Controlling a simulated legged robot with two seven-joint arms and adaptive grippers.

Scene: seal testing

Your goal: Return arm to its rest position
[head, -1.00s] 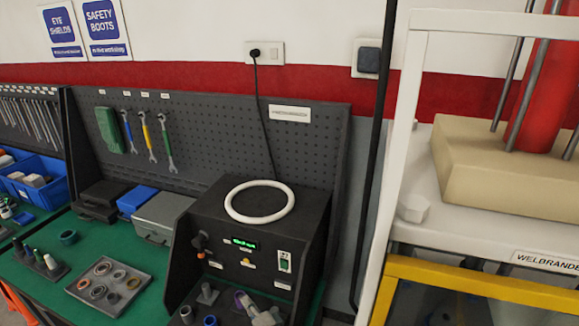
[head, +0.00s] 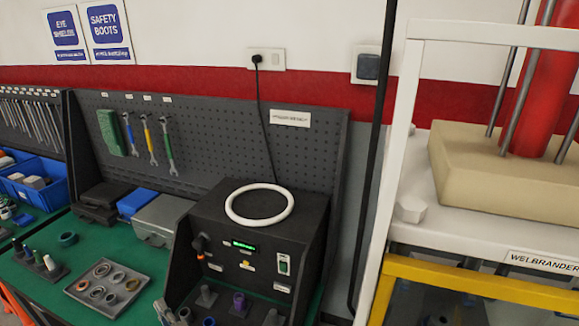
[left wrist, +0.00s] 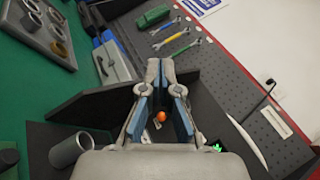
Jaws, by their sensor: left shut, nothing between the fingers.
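An orange knob (left wrist: 160,116) of the station shows behind the fingers. A purple ring-like part (head: 239,303) stands at the front of the station, apart from the gripper. My right gripper is in neither view.
A white ring (head: 259,203) lies on top of the station. A grey tray (head: 78,289) with several rings sits on the green bench (head: 115,253). A grey case (head: 160,222) stands behind. A white-framed press stand (head: 398,150) is at the right.

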